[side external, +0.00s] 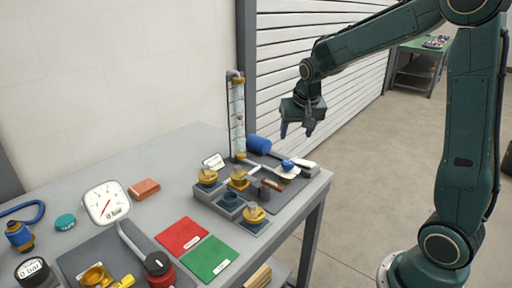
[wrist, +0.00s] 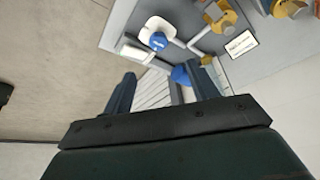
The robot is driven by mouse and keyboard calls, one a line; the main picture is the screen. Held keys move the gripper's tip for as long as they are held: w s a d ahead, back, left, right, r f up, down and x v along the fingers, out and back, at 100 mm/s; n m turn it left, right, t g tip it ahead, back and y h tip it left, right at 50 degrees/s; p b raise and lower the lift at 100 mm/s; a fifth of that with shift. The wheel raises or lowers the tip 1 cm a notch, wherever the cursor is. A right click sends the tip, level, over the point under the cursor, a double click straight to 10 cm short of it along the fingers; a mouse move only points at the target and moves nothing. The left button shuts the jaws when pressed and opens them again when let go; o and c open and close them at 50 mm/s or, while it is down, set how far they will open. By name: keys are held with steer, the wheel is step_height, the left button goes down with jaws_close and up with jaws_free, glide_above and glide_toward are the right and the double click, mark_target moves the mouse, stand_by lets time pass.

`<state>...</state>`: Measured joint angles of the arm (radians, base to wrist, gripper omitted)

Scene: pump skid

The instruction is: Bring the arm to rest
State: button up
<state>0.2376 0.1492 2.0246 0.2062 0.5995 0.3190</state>
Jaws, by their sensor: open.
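My gripper (side external: 297,130) hangs in the air above the far right end of the grey table (side external: 105,168), fingers pointing down. Its two blue-grey fingers are spread apart with nothing between them. It also shows in the wrist view (wrist: 160,85), where the fingers stand apart. The nearest things below it are a blue cylinder (side external: 258,144) and a blue knob (side external: 287,164) on a white base. The gripper touches neither.
A clear sight tube (side external: 236,118) stands upright left of my gripper. A grey block with yellow fittings (side external: 208,178), a red mat (side external: 181,235), a green mat (side external: 210,259) and a round gauge (side external: 106,203) are on the table. The floor at right is mostly clear.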

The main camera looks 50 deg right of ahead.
steer(key=s+a+r+n+t+y, duration=0.1)
steer(key=s+a+r+n, duration=0.2)
steer(key=s+a, duration=0.4)
steer(key=s+a+r+n+t+y, duration=0.1)
steer(key=s+a+n, duration=0.4)
steer(key=s, duration=1)
steer(key=shift+s+a+r+y, duration=0.25)
steer(key=shift+a+r+y, duration=0.25)
steer(key=shift+a+r, duration=0.7)
